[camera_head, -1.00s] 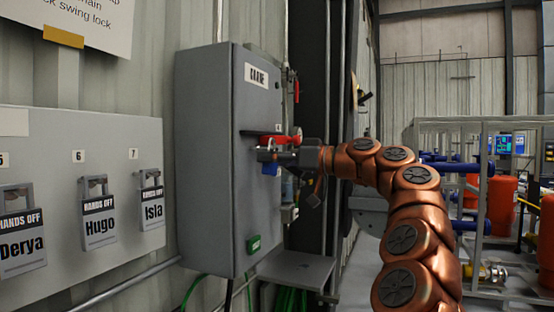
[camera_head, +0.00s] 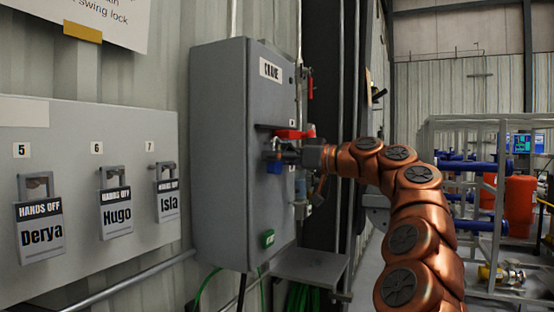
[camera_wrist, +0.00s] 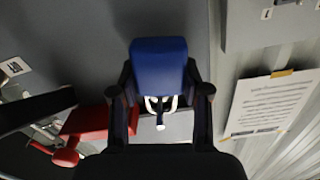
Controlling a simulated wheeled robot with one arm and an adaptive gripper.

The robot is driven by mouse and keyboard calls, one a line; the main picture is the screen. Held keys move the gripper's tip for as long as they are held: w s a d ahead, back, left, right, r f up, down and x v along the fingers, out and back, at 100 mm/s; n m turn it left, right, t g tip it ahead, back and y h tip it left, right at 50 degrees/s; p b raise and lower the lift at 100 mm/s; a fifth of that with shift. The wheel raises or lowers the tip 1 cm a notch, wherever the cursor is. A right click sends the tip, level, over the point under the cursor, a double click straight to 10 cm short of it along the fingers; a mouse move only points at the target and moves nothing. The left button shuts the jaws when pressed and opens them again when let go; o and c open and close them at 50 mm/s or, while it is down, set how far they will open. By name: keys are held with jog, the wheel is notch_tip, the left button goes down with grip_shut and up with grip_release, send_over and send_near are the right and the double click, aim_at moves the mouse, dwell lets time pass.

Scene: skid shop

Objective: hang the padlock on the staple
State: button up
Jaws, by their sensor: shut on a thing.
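A blue padlock (camera_wrist: 159,65) is held between the two dark fingers of my gripper (camera_wrist: 160,91) in the wrist view. Its pale shackle (camera_wrist: 154,106) shows below the blue body, towards my palm. In the head view a bit of the blue padlock (camera_head: 274,167) shows under my gripper (camera_head: 274,155), which is at the front of the grey crane cabinet (camera_head: 222,150). The staple cannot be made out for certain. I cannot tell whether the shackle goes through anything.
A red handle (camera_head: 291,134) sits just above my gripper on the cabinet and also shows in the wrist view (camera_wrist: 88,121). A grey board (camera_head: 90,170) with several labelled hanging padlocks is at left. A small shelf (camera_head: 310,266) is below the cabinet.

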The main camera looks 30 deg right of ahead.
jog(key=o, duration=0.9)
jog(key=shift+o, duration=0.2)
jog(key=shift+s+d, duration=0.1)
jog(key=v, duration=1.1)
jog(key=shift+s+d, duration=0.2)
jog(key=shift+s, duration=0.15)
